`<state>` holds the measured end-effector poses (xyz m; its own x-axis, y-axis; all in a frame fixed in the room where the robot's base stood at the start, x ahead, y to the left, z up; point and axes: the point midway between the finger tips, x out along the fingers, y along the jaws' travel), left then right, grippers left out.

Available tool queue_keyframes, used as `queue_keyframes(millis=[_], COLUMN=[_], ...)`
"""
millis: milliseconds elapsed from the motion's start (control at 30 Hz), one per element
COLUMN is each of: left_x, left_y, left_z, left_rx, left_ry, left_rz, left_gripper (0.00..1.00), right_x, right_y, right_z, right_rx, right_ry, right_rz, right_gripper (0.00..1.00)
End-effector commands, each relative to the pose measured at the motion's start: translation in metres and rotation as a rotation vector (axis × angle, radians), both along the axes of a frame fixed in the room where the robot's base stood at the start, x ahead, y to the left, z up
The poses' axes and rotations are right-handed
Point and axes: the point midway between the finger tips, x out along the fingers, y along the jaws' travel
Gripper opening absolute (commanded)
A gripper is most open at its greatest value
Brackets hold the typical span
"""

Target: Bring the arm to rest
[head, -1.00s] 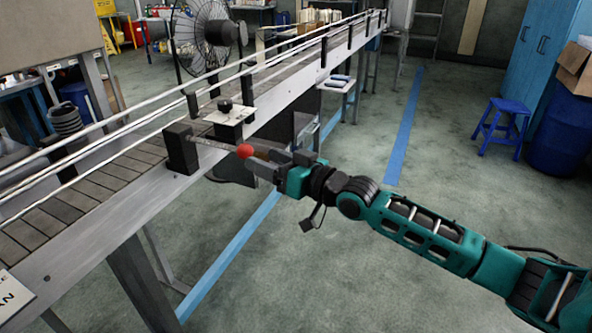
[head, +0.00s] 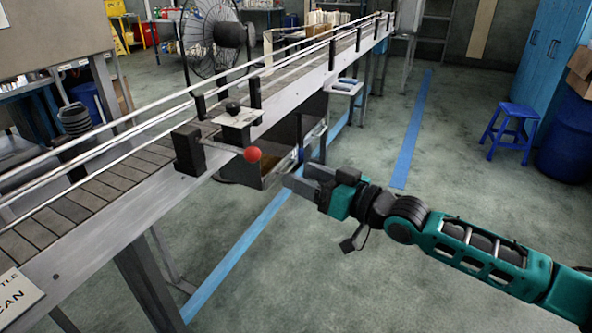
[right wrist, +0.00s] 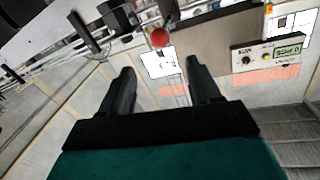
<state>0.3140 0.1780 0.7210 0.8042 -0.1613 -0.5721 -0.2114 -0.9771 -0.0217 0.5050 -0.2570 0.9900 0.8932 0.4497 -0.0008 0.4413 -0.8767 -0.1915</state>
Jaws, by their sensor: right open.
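My right arm comes in from the right in the head view. Its gripper (head: 303,177) is open and empty, in the air to the right of the conveyor and apart from it. The red ball knob (head: 252,154) of a lever sits on the conveyor's near side, left of the gripper tips with a gap between. In the right wrist view the two fingers (right wrist: 158,78) stand apart with nothing between them. The red knob (right wrist: 159,37) shows beyond them. My left gripper is not in view.
The conveyor (head: 120,222) runs from lower left to the back. A fan (head: 205,42) stands behind it. A blue stool (head: 511,125) and blue barrel (head: 570,140) stand at the right. The floor between the conveyor and the stool is clear around a blue line (head: 412,135).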

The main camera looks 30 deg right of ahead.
Motion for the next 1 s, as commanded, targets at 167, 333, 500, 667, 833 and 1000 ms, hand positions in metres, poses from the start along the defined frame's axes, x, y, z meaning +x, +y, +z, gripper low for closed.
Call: queue_keyframes(millis=[167,333,500,667,833,1000], left_x=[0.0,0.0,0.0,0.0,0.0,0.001], left_y=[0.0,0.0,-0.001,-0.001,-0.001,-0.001], left_z=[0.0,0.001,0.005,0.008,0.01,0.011], left_rx=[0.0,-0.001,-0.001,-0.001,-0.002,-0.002], left_ry=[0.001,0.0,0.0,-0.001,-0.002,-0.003], left_rz=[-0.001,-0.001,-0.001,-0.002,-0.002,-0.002], left_gripper=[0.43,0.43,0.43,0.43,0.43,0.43], right_x=[0.0,-0.011,-0.052,-0.11,-0.163,-0.188], right_y=[0.0,0.011,0.036,0.059,0.074,0.079], right_z=[-0.001,-0.033,-0.115,-0.19,-0.238,-0.257], right_rx=[0.0,-0.022,-0.108,-0.226,-0.334,-0.391], right_ry=[0.001,0.041,0.157,0.303,0.435,0.496], right_rz=[0.0,-0.015,-0.069,-0.132,-0.176,-0.192], right_gripper=[0.62,0.62,0.62,0.62,0.62,0.62])
